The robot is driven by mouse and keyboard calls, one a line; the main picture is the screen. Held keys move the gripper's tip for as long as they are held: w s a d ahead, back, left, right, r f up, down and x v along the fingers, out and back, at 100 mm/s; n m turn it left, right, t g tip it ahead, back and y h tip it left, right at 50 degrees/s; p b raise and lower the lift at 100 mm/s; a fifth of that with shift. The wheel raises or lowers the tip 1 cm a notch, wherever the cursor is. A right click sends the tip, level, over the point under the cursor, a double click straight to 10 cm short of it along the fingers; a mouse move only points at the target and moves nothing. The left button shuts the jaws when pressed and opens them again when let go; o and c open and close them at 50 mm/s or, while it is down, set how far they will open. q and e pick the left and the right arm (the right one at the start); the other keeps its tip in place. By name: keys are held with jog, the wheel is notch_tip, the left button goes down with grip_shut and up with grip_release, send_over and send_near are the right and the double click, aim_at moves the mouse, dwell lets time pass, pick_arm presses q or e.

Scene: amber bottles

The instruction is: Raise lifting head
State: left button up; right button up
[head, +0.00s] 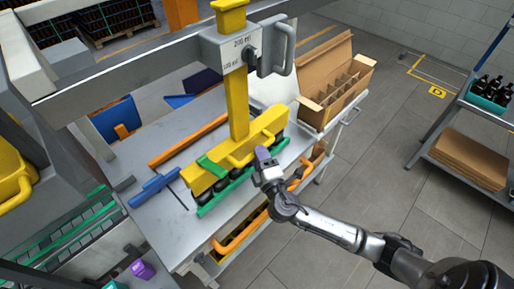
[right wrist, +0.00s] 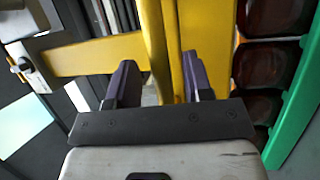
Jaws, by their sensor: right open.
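The lifting head is a yellow column (head: 238,105) with a long yellow bar (head: 205,178) low over a row of dark bottles (head: 208,195) on the table. A yellow handle (head: 243,156) sticks out from the bar's near side. My right gripper (head: 262,154) is at this handle. In the right wrist view its two dark purple fingers (right wrist: 160,85) are apart, with the upright yellow handle bar (right wrist: 175,45) between them. I cannot tell whether they touch it. Dark bottle tops (right wrist: 268,65) show at the right there. My left gripper is not in view.
A green rail (head: 228,192) runs along the bottles' near side. An open cardboard box with dividers (head: 338,80) stands at the table's right end. A blue piece (head: 155,187) and an orange bar (head: 188,140) lie on the grey table (head: 165,225).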

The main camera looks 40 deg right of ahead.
jog(key=shift+x, duration=1.15)
jog(key=shift+c, duration=0.2)
grip_shut()
